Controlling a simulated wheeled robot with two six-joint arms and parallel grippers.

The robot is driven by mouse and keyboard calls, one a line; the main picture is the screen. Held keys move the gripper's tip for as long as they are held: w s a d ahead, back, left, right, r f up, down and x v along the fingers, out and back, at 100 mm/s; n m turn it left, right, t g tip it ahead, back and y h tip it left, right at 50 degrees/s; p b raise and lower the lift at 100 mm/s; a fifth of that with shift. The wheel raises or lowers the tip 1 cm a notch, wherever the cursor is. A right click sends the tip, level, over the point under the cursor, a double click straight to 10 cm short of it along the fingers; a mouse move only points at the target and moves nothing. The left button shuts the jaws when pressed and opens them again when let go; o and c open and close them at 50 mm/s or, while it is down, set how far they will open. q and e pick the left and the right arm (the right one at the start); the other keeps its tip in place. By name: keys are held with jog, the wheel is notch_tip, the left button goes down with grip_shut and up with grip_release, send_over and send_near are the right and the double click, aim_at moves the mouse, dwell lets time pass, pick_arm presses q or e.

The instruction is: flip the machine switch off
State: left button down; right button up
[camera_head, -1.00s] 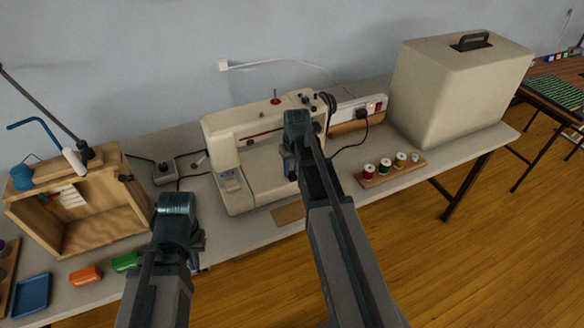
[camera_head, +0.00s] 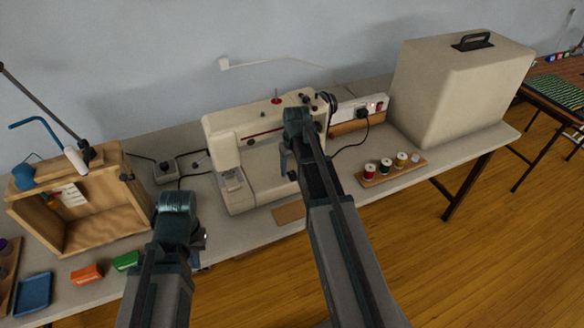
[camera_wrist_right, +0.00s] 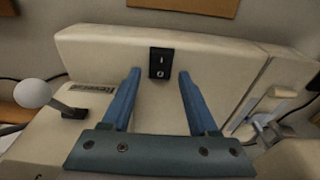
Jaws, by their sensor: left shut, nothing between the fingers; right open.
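The cream sewing machine (camera_head: 262,128) stands on the table against the wall. In the right wrist view its black rocker switch (camera_wrist_right: 162,63) shows on the cream body (camera_wrist_right: 105,52), with a line mark above a round mark. I cannot tell which side is pressed in. My right gripper (camera_wrist_right: 160,78) is open, its two blue fingers on either side below the switch with nothing between them. In the head view my right gripper (camera_head: 288,163) is in front of the machine and hides part of it. My left gripper (camera_head: 202,238) is shut and empty at the table's front edge.
A large cream cover (camera_head: 455,90) and a thread-spool rack (camera_head: 392,171) are at right.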

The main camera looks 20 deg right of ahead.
aim_at(294, 177)
notch_tip(294, 177, up, 14)
jog(key=s+p, duration=0.1)
jog(key=p, duration=1.2)
jog(key=shift+s+f, duration=0.25)
jog(key=shift+s, duration=0.15)
jog(key=shift+a, duration=0.15)
jog(key=s+a+n+g, duration=0.1)
jog(key=s+a+n, duration=0.1)
jog(key=s+a, duration=0.7)
jog(key=s+a+n+h, duration=0.1)
jog(key=s+a, duration=0.8)
jog(key=a, duration=0.6)
jog(key=shift+n+g, duration=0.4)
